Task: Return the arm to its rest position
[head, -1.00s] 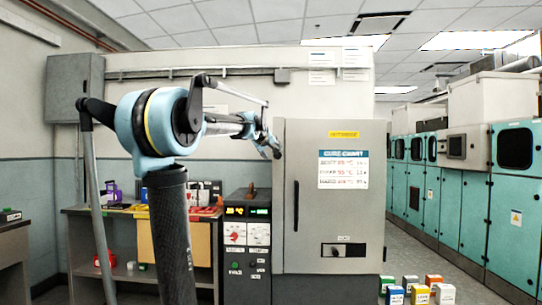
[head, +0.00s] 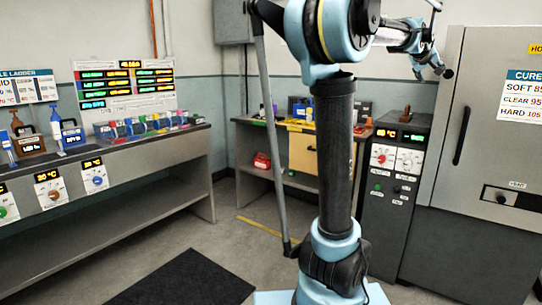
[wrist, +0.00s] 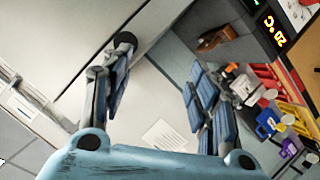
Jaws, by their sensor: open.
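My arm is raised, its blue-and-black links showing in the head view above a black column. My gripper (head: 434,66) is at the upper right there, in front of the grey curing cabinet (head: 486,150) and above the black control unit (head: 397,190). In the wrist view my gripper (wrist: 158,62) has its dark-padded fingers spread wide apart, with nothing between them. A pale wall and a white paper sheet (wrist: 166,138) show beyond the fingers.
A long grey bench (head: 150,150) with dials and coloured modules stands at the left. A smaller bench (head: 262,175) with a red item on its lower shelf stands behind my arm. A black mat (head: 180,282) lies on open floor.

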